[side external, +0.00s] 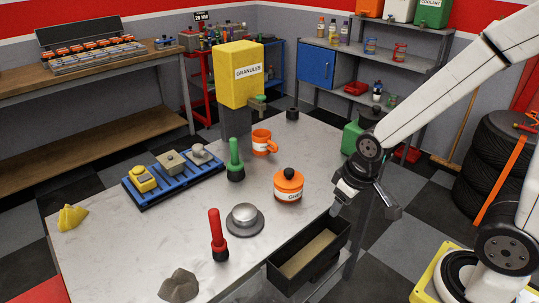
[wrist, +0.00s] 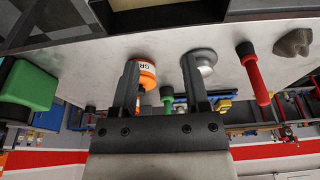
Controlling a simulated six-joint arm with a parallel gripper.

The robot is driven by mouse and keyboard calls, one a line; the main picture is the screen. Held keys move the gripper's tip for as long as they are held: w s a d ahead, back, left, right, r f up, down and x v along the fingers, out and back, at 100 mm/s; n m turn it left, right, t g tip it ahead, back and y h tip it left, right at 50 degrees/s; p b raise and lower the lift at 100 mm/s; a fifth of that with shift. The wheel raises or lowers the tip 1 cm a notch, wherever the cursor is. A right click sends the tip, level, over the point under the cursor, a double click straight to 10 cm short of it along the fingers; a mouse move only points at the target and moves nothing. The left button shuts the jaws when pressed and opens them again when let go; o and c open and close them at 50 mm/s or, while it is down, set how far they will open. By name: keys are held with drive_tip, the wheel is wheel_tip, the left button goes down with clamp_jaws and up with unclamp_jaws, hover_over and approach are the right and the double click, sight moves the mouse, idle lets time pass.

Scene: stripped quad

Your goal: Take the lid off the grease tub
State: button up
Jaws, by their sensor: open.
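The grease tub (side external: 288,190) is orange with a white label and stands upright on the grey bench. Its orange lid (side external: 289,175) has a black knob and sits on the tub. My gripper (side external: 364,207) is open and empty, to the right of the tub near the bench edge, apart from it. In the wrist view, which is upside down, the tub (wrist: 146,74) shows beyond my fingers (wrist: 160,70), partly hidden by the left one. The lid's knob cannot be made out there.
A black open box (side external: 310,255) is at the bench edge below my gripper. A grey domed piece (side external: 245,217), a red-handled tool (side external: 218,235), a green-handled tool (side external: 235,160) and an orange mug (side external: 263,143) stand around the tub. A blue tray (side external: 172,178) and yellow granules dispenser (side external: 240,75) are farther off.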

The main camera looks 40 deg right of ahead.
drive_tip(key=o, duration=0.4)
drive_tip(key=shift+w, duration=0.1)
drive_tip(key=m+g, duration=0.2)
drive_tip(key=m, duration=1.2)
hover_over(290, 170)
drive_tip(key=shift+s+a+f, duration=0.3)
drive_tip(key=shift+a, duration=0.05)
drive_tip(key=shift+w+d+f+m+g, duration=0.15)
drive_tip(key=shift+w+d+m+g, duration=0.15)
drive_tip(key=shift+w+m, duration=0.25)
drive_tip(key=shift+s, duration=0.1)
drive_tip(key=shift+f, duration=3.85)
